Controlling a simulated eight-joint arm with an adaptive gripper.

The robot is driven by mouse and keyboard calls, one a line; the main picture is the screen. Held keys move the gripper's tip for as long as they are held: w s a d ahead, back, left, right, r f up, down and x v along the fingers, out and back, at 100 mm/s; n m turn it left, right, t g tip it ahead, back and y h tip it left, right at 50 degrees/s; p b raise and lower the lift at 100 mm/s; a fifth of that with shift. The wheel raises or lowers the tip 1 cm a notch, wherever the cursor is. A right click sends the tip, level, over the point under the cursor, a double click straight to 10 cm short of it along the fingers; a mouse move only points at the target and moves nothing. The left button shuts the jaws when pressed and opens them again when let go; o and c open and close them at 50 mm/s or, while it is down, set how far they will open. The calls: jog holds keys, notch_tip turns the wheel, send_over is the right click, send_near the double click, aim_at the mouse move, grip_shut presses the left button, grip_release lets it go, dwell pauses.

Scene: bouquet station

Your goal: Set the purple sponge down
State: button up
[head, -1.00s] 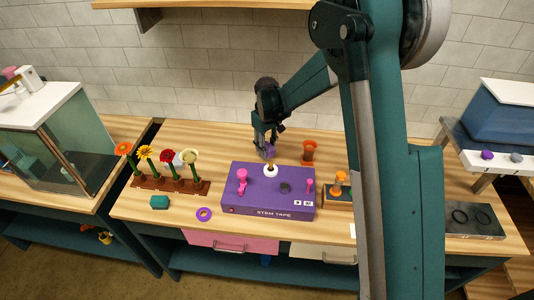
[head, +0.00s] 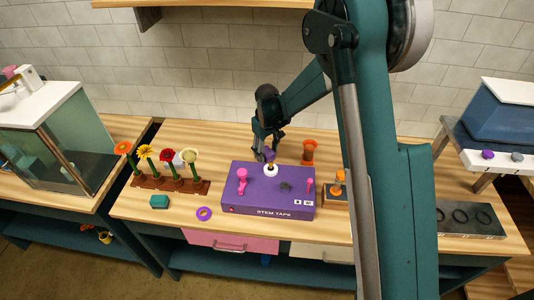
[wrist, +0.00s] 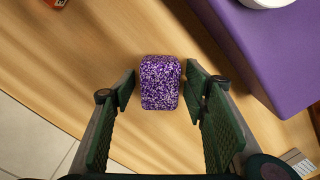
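The purple sponge (wrist: 160,82) is a small speckled block, seen from above over bare wood in the wrist view. It lies between the tips of my gripper (wrist: 160,88), with a narrow gap on each side. My gripper is open. The sponge looks to rest on the tabletop, but I cannot tell its exact height. In the head view the sponge (head: 269,152) is small and partly hidden by my gripper (head: 265,152), behind the purple box.
The purple box (head: 266,208) stands just in front, with pink pegs and a white ring on it. An orange cup (head: 308,152) is to the right. A brown rack (head: 170,186) of flowers is at left.

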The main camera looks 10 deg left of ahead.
aim_at(268, 152)
jog(key=shift+r, duration=0.15)
notch_tip(268, 152, up, 12)
dwell(1.0)
dwell(0.5)
jog(key=s+d+r+m+t, duration=0.3)
jog(key=s+d+r+m, duration=0.1)
jog(key=s+d+r, duration=1.35)
jog(key=s+d+m+t, duration=0.2)
jog(key=s+d, duration=0.5)
jog(key=s, duration=0.3)
jog(key=s+d+m+t, duration=0.2)
jog(key=s+d+m, duration=0.1)
jog(key=s+d, duration=0.4)
jog(key=s, duration=0.3)
jog(key=shift+s+d+r, duration=0.15)
jog(key=shift+s+d, duration=0.1)
jog(key=shift+s, duration=0.1)
